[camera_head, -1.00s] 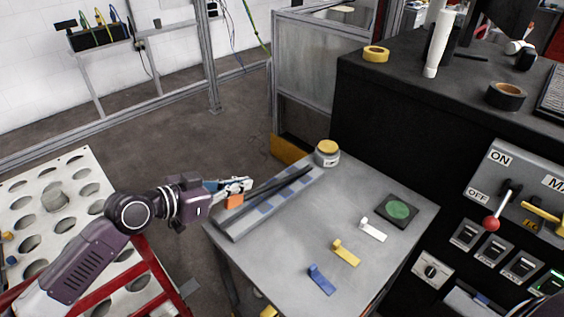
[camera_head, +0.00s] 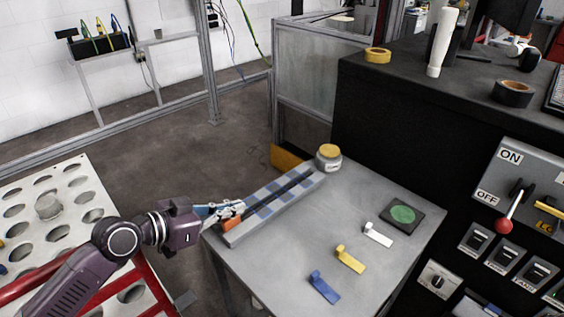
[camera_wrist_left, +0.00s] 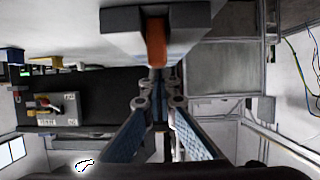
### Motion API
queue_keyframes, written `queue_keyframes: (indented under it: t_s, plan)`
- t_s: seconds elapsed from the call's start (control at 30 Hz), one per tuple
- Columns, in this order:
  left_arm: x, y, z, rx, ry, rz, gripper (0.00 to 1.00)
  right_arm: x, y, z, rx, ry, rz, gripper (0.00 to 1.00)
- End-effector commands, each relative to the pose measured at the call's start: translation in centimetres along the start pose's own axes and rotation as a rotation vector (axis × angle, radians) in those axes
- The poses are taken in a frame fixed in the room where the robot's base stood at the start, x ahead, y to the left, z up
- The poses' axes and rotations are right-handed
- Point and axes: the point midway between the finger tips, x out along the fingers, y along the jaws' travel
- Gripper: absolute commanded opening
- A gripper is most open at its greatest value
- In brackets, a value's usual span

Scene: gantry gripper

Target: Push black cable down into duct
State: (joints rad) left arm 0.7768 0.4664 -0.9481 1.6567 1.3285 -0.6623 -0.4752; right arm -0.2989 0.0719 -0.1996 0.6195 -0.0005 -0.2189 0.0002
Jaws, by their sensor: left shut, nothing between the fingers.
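The grey duct (camera_head: 232,240) with blue-grey patches lies along the far left edge of the table. The black cable (camera_head: 290,186) runs lengthwise in its channel, low between the walls at the far end. An orange piece (camera_head: 231,223) shows at the cable's near end; it also shows between the grey walls in the left wrist view (camera_wrist_left: 156,45). My left gripper (camera_head: 241,208) is shut and empty, its fingertips right at the duct's near end. They hide part of the cable there, so I cannot tell how deep it sits. The fingers (camera_wrist_left: 156,82) meet just below the orange piece in the wrist view. My right gripper is not in view.
The grey table (camera_head: 275,262) holds a yellow-lidded jar (camera_head: 328,158), a dark pad with a green disc (camera_head: 402,214), and white (camera_head: 378,234), yellow (camera_head: 349,259) and blue (camera_head: 323,287) clips. A black cabinet (camera_head: 400,120) stands behind. The table's middle is clear.

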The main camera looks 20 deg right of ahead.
Motion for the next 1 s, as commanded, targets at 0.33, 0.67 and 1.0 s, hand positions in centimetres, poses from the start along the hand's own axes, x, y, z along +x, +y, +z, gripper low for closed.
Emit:
queue_keyframes:
  t_s: [0.33, 0.67, 1.0]
  plan:
    - [-2.0, 0.0, -1.2, -0.001, 0.0, -0.001, 0.0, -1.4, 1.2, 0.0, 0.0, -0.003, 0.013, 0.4]
    - [-6.5, -0.1, -1.1, -0.001, -0.002, -0.002, 0.0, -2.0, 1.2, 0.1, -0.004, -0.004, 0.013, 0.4]
    - [-8.9, 0.0, -1.2, 0.0, 0.0, 0.0, 0.0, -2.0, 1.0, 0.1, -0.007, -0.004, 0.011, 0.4]
